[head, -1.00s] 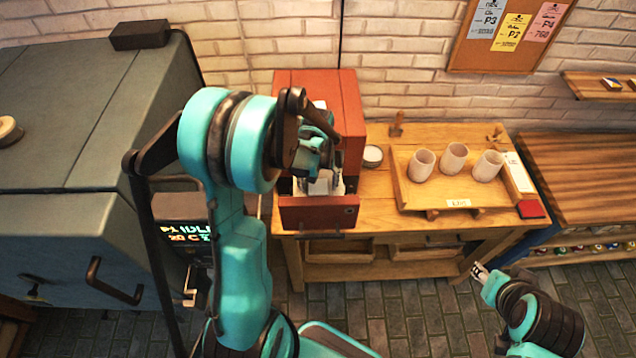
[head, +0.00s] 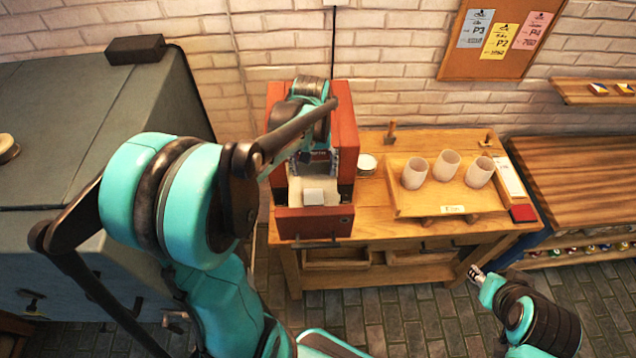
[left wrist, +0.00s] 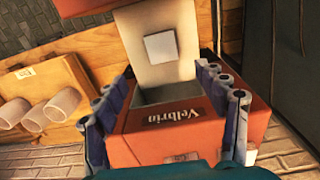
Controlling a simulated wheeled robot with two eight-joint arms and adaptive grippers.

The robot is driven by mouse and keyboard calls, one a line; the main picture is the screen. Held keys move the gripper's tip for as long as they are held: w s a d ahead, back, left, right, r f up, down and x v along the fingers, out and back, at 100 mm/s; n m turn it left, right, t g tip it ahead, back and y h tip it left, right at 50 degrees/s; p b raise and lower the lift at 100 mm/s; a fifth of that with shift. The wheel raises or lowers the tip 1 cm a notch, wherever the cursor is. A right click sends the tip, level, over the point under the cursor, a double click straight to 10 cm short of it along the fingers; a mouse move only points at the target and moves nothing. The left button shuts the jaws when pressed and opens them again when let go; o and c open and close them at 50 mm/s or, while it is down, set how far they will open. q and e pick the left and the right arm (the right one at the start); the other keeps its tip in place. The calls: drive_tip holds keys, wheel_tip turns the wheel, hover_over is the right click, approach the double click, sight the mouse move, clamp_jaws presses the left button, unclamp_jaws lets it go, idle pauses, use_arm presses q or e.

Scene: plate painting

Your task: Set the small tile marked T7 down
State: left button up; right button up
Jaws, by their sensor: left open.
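A small pale square tile (head: 313,197) lies on the light lining of the pulled-out drawer (head: 314,222) of a red box (head: 346,130). In the left wrist view the tile (left wrist: 160,46) lies apart from the fingers, and I cannot read any mark on it. My left gripper (head: 320,158) is open and empty, above and behind the tile at the box. In the left wrist view its blue fingers (left wrist: 165,85) stand wide apart, with the box front lettered "Velbrin" between them. My right gripper (head: 476,273) is low at the right, away from the box, and too small to judge.
The wooden table (head: 375,222) bears the box. To its right are a wooden tray (head: 455,204) with three pale cups, a small white round dish (head: 366,164) and a red pad (head: 523,213). A large grey kiln-like cabinet (head: 90,110) stands left. A brick wall closes the back.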

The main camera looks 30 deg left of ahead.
use_arm(q)
drive_tip(key=s+d+r+m+t, duration=0.5)
drive_tip(key=s+d+m+t, duration=0.1)
drive_tip(key=s+d, duration=0.4)
drive_tip(key=shift+s+d+t, duration=0.35)
drive_tip(key=shift+s+t, duration=0.15)
drive_tip(key=shift+s, duration=0.3)
